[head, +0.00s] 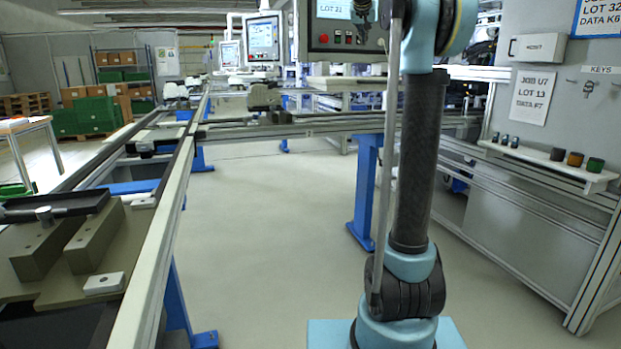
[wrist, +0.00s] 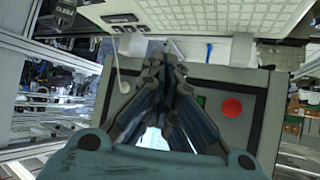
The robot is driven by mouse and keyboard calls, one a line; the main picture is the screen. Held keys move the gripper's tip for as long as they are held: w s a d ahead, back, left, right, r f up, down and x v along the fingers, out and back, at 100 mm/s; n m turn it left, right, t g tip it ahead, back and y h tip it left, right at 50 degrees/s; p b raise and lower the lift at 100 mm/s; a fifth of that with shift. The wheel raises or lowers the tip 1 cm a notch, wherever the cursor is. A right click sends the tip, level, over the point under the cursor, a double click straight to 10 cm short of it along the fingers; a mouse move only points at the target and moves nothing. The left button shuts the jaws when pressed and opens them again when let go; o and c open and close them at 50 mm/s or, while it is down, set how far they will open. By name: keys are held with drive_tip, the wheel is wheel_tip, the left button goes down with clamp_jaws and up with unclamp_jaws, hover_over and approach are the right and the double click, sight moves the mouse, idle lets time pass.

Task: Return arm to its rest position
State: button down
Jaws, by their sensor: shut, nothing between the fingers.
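My gripper (wrist: 165,75) shows in the wrist view with its two dark fingers drawn together at the tips. It is shut and nothing shows between the fingers. Behind it is a grey control panel with a red round button (wrist: 232,107). In the head view my arm stands upright right of the middle, with a teal base and a dark link.
A conveyor rail (head: 165,215) runs along the left, with a fixture plate (head: 75,245) on it. A cabinet with a shelf (head: 550,165) holding small cups stands at the right. A control box (head: 345,27) is behind my arm. The floor (head: 270,240) between is clear.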

drive_tip(key=s+f+n+g+y, duration=0.1)
drive_tip(key=s+f+g, duration=0.3)
drive_tip(key=s+f, duration=2.3)
drive_tip(key=s+a+f+n+g+y, duration=0.1)
drive_tip(key=s+f+g, duration=0.3)
drive_tip(key=s+f, duration=2.4)
wheel_tip(320, 180, down, 4)
drive_tip(key=shift+f+n, duration=0.15)
drive_tip(key=shift+n, duration=0.25)
drive_tip(key=shift+w+a, duration=0.1)
drive_tip(key=shift+w+f+g, duration=0.2)
drive_tip(key=shift+w+g, duration=0.1)
drive_tip(key=shift+w, duration=0.15)
